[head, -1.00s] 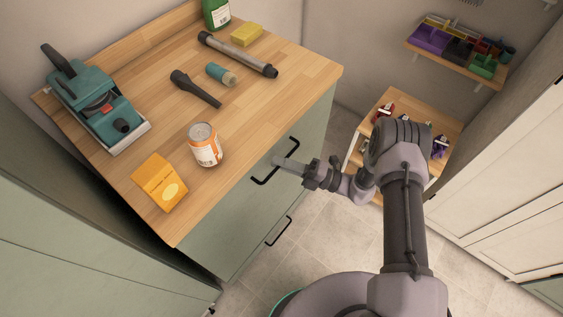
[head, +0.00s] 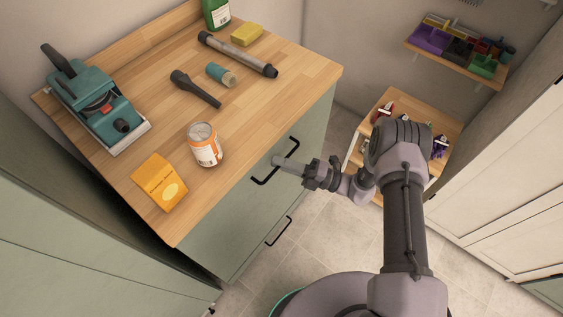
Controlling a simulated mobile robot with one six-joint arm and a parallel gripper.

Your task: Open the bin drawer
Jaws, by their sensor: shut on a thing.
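The green cabinet under the wooden worktop has an upper drawer front (head: 232,200) with a black bar handle (head: 263,181). The upper drawer looks closed, with its front flush under the worktop. My gripper (head: 280,162) reaches in from the right and is shut on the upper handle near its middle. A lower black handle (head: 279,231) sits on the front below. Which of the two drawers is the bin drawer cannot be told from this view. The fingertips are small and partly merge with the handle.
On the worktop (head: 240,120) stand a can (head: 205,145), an orange box (head: 159,183), a teal machine (head: 98,105), vacuum parts (head: 238,55) and a yellow sponge (head: 246,35). A small wooden table (head: 440,125) is behind my arm. Tiled floor (head: 310,240) before the cabinet is clear.

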